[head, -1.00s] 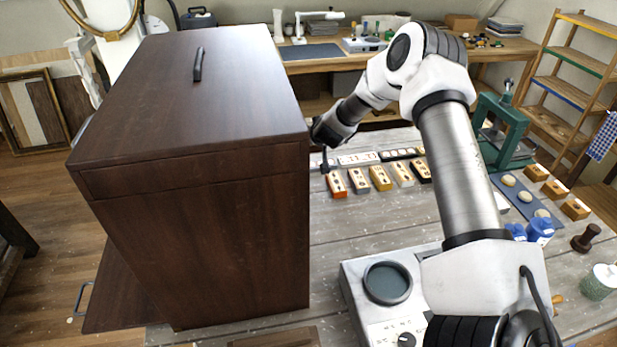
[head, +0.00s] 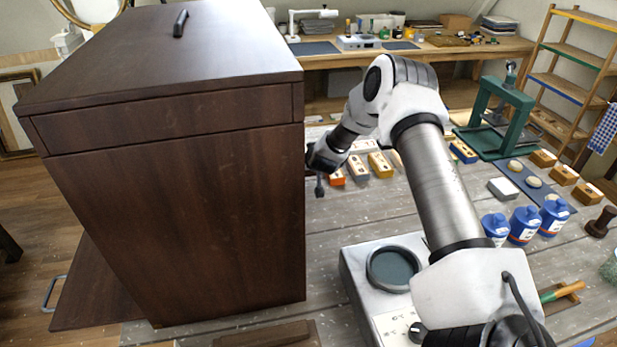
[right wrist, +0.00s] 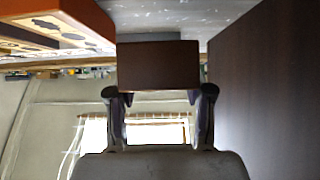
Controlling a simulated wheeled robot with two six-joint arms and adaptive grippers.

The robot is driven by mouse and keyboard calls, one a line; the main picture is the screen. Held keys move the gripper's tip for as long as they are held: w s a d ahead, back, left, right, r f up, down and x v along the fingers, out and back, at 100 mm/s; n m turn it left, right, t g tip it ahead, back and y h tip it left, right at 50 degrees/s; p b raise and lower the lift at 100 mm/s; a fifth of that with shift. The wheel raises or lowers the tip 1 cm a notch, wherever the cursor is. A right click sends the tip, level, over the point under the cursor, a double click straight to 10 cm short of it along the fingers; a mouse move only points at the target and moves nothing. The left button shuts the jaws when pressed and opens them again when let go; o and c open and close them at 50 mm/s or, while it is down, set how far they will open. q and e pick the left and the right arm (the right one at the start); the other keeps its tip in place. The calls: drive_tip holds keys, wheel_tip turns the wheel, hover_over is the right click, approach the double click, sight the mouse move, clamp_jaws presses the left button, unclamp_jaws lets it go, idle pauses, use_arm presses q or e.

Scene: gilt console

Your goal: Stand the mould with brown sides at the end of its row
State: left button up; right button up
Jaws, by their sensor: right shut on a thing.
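In the right wrist view my right gripper (right wrist: 160,108) is shut on the mould with brown sides (right wrist: 158,66), gripping it between both fingertips. In the head view my right gripper (head: 318,178) is beside the cabinet's right side, at the left end of the mould row; the brown-sided mould cannot be made out there. The row includes an orange-sided mould (head: 337,179), a grey one (head: 358,168) and a yellow one (head: 381,166); my arm hides part of it. The orange mould (right wrist: 70,18) is at upper left in the wrist view, apart from the held one. My left gripper is not in view.
A tall dark wooden cabinet (head: 180,215) stands close to my right gripper and blocks the view left of it. A grey device with a round dish (head: 393,268), blue bottles (head: 525,225) and a green press (head: 500,120) stand on the table. Bare boards lie before the row.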

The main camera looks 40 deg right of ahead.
sight(308, 179)
drive_tip(key=f, duration=0.5)
drive_tip(key=shift+w+d, duration=0.1)
drive_tip(key=shift+w, duration=0.15)
drive_tip(key=shift+s, duration=0.1)
drive_tip(key=o, duration=1.2)
drive_tip(key=shift+f, duration=0.15)
drive_tip(key=shift+s+r, duration=0.2)
drive_tip(key=shift+r, duration=0.25)
drive_tip(key=v, duration=1.1)
drive_tip(key=shift+s+a+r, duration=0.15)
drive_tip(key=shift+s+a, duration=0.05)
drive_tip(key=shift+a, duration=0.1)
drive_tip(key=shift+w, duration=0.1)
